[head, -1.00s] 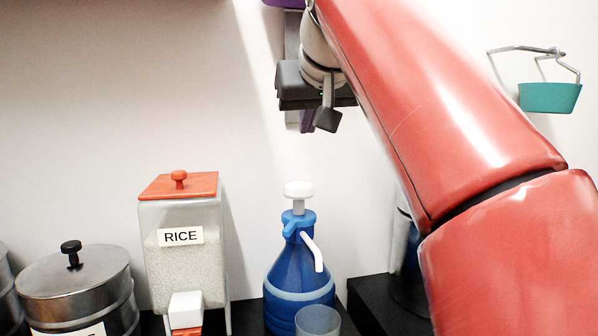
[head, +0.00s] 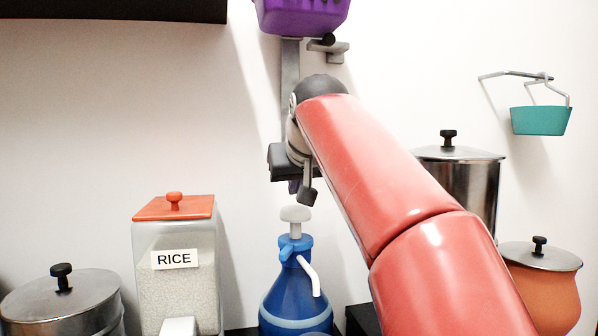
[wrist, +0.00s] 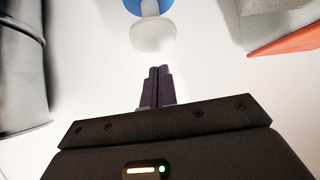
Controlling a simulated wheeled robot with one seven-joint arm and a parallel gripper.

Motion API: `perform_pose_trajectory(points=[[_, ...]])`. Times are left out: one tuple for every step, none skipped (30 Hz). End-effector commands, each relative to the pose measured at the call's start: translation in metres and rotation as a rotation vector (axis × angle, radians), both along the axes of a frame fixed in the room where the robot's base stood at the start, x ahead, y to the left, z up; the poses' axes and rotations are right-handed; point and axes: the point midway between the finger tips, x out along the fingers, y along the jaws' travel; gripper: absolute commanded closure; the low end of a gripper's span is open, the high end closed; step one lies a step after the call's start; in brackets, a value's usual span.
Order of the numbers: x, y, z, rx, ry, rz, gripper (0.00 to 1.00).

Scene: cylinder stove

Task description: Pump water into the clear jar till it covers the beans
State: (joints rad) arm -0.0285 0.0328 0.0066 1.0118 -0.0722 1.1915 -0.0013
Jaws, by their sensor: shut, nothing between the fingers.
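A blue water bottle (head: 294,298) with a white pump knob (head: 295,214) and a white bent spout (head: 310,275) stands at the lower middle of the head view. My gripper (head: 294,190) is just above the knob, its purple fingers pointing down, apart from it in the picture. In the wrist view, the closed fingers (wrist: 159,70) lie side by side with nothing between them. The white knob (wrist: 153,34) and part of the blue bottle (wrist: 147,5) show beyond the fingertips. The clear jar and the beans are not visible now.
A rice dispenser (head: 178,275) with an orange lid stands left of the bottle, and a metal pot (head: 65,303) further left. A tall metal pot (head: 474,195) and an orange pot (head: 545,293) are at right. A purple container (head: 300,14) hangs above my wrist.

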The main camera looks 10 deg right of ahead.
Motion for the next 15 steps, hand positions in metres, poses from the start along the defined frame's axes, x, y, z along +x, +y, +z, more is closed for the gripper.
perform_pose_trajectory(points=[[0.000, -0.001, -0.010, 0.000, 0.000, 0.000, 1.00], [0.000, -0.001, -0.012, 0.000, 0.000, 0.000, 1.00], [0.001, -0.001, -0.015, 0.000, -0.001, 0.000, 1.00], [0.001, -0.001, -0.017, 0.000, -0.002, 0.000, 1.00], [0.001, -0.001, -0.019, 0.000, -0.002, 0.000, 1.00], [0.001, -0.001, -0.020, 0.000, -0.002, 0.000, 1.00], [0.001, -0.001, -0.021, 0.000, -0.002, 0.000, 1.00], [0.001, -0.001, -0.022, 0.000, -0.002, 0.000, 1.00], [0.002, -0.001, -0.022, 0.000, -0.002, 0.000, 1.00], [0.002, -0.001, -0.022, 0.000, -0.002, 0.000, 1.00], [0.002, -0.001, -0.022, 0.000, -0.002, 0.000, 1.00], [0.002, -0.001, -0.022, 0.000, -0.002, 0.000, 1.00], [0.002, -0.001, -0.022, 0.000, -0.002, 0.000, 1.00], [0.002, -0.001, -0.022, 0.000, -0.002, 0.000, 1.00], [0.002, -0.001, -0.022, 0.000, -0.002, 0.000, 1.00]])
